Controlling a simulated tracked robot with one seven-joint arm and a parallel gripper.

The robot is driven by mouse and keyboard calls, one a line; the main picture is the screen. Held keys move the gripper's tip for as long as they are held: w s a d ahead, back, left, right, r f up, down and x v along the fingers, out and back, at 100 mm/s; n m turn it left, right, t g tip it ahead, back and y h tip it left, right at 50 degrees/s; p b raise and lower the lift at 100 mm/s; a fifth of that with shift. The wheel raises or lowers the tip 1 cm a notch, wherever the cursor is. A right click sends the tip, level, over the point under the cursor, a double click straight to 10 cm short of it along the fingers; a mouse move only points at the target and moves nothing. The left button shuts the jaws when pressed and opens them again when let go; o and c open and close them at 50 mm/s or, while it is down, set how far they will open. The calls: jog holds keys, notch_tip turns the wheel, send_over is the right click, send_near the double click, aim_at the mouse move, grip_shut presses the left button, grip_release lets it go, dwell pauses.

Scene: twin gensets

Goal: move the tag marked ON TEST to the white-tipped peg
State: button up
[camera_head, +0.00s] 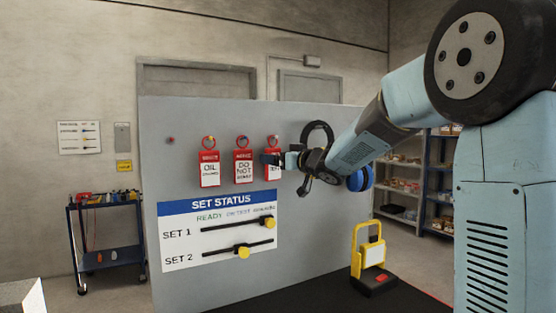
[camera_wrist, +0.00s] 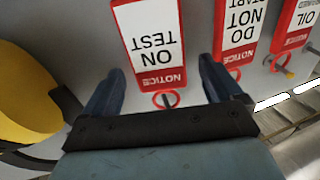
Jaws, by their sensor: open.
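The ON TEST tag (camera_wrist: 152,35) is red and white and hangs from a peg through a red ring (camera_wrist: 166,99); it appears upside down in the wrist view. In the head view this tag (camera_head: 273,174) is partly hidden by my gripper (camera_head: 272,159). My gripper (camera_wrist: 158,78) is open, with one finger on each side of the tag's ring end. I cannot tell whether it touches the tag. A bare peg (camera_head: 170,140) sits at the panel's left; its tip looks reddish. I cannot make out a white-tipped peg.
The DO NOT START tag (camera_head: 244,168) and OIL tag (camera_head: 209,170) hang to the left on the grey panel (camera_head: 300,240). Below is the SET STATUS board (camera_head: 190,240) with yellow sliders. A yellow-framed device (camera_head: 370,255) stands at right on a dark surface.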

jog(key=s+d+f+m+h, duration=0.2)
jog(key=s+d+m+h, duration=0.3)
jog(key=s+d, duration=0.45)
jog(key=s+d+f+m+h, duration=0.2)
jog(key=s+d+h, duration=0.5)
jog(key=s+d, duration=0.3)
jog(key=s+a+f+g, duration=0.1)
jog(key=s+f+g, duration=0.2)
jog(key=s, duration=0.4)
jog(key=s+a+f+g, duration=0.1)
jog(key=s+f+g, duration=0.1)
jog(key=s+f, duration=0.3)
jog(key=s+a+f+g+y, duration=0.1)
jog(key=s+f+g, duration=0.2)
jog(key=s, duration=0.7)
jog(key=shift+s+a+f+m+g, duration=0.2)
jog(key=shift+a+f+m+g, duration=0.1)
jog(key=shift+f, duration=0.6)
jog(key=shift+c, duration=0.3)
